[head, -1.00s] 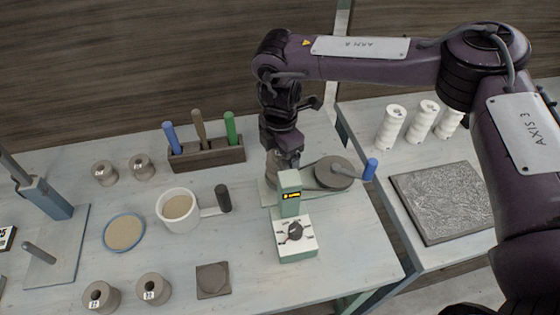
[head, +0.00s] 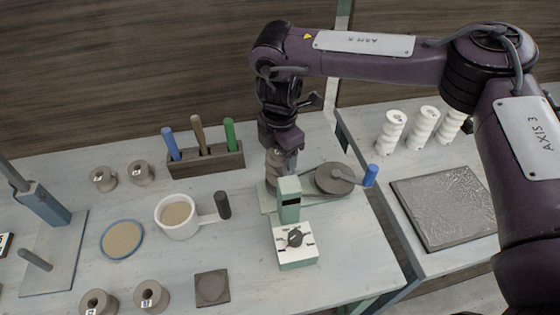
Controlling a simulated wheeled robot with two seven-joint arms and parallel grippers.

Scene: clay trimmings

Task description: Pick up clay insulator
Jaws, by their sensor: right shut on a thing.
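My right gripper (head: 283,155) points down behind the small green post and is shut on a grey clay piece (head: 276,170), which appears to be the clay insulator. Only part of the piece shows between the gripper and the wheel stand, and its lower end is partly hidden. I cannot tell whether it touches the stand (head: 266,204) below it. My left gripper is not in view.
A round crank wheel (head: 335,178) with a blue handle (head: 371,175) is just right of the gripper. The green post (head: 289,200) and white dial box (head: 296,250) stand in front. A tool rack (head: 207,160) is to the left. White ribbed insulators (head: 391,130) stand on the right table.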

